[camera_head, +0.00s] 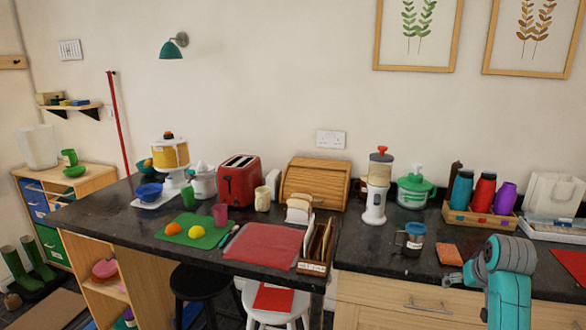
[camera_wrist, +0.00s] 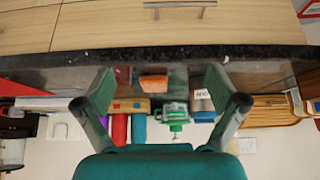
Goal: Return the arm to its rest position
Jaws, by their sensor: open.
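My arm (camera_head: 506,275), teal and grey, rises at the lower right of the head view, in front of the counter. Beyond the fingers are the counter edge and an orange-brown block (camera_wrist: 153,83), which shows in the head view as a small orange sponge-like block (camera_head: 449,254) left of my arm.
The dark counter (camera_head: 350,255) holds a glass jug (camera_head: 412,238), a white-and-red dispenser (camera_head: 377,187), a green-lidded pot (camera_head: 414,190) and a wooden bottle crate (camera_head: 478,218). A red toaster (camera_head: 240,181) and bread box (camera_head: 313,184) stand further left. A drawer handle (camera_head: 428,307) sits below the counter edge.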

